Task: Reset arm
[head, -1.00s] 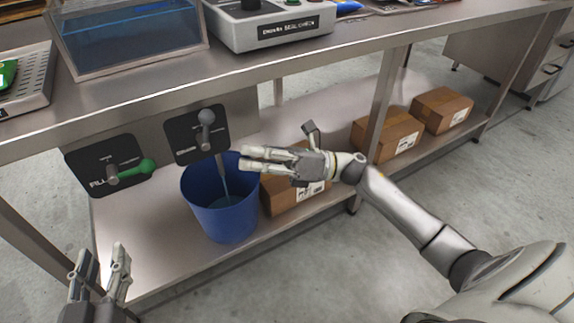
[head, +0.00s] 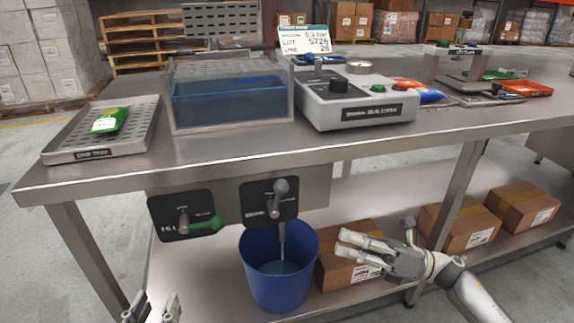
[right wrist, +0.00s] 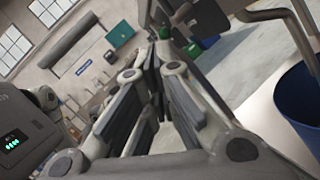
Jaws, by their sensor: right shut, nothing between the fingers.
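My right gripper (head: 345,243) is shut and empty, in front of the lower shelf, just right of the blue bucket (head: 255,285) in the head view. It also shows in the right wrist view (right wrist: 160,50), with nothing between its fingers. My left gripper (head: 152,306) shows only its fingertips at the bottom left edge of the head view; whether it is open or shut cannot be told. The bucket stands under a grey-handled valve (head: 280,188), with a thin pale line running from the valve into it. A green-handled valve (head: 208,226) is to its left.
The steel bench (head: 240,146) holds a clear water tank (head: 230,100), a perforated tray (head: 75,146) with a green packet (head: 109,120), and a control box (head: 360,105). Cardboard boxes (head: 525,205) sit on the lower shelf (head: 205,285). Floor shows at the left.

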